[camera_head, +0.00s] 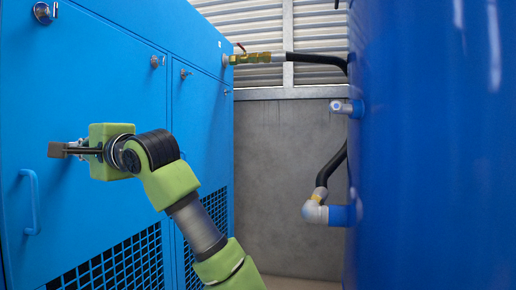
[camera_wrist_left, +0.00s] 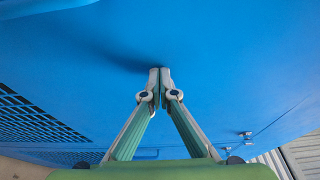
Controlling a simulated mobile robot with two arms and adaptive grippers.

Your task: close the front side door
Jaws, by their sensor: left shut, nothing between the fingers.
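The blue side door (camera_head: 110,80) with a blue bar handle (camera_head: 31,202) fills the left of the head view; its outer face also fills most of the left wrist view (camera_wrist_left: 210,50). It looks about flush with the cabinet, but I cannot tell whether it is fully closed. My left gripper (camera_head: 58,150) is shut and empty in front of this face, right of and above the handle. In the left wrist view its fingertips (camera_wrist_left: 160,72) meet, very close to the blue surface; contact is unclear. My right gripper is out of view.
A second blue panel (camera_head: 203,120) with a round lock (camera_head: 183,73) continues to the right. A large blue tank (camera_head: 430,150) stands on the right, with pipe fittings (camera_head: 318,208) jutting from its left side. A gap with a grey wall (camera_head: 285,150) lies between cabinet and tank.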

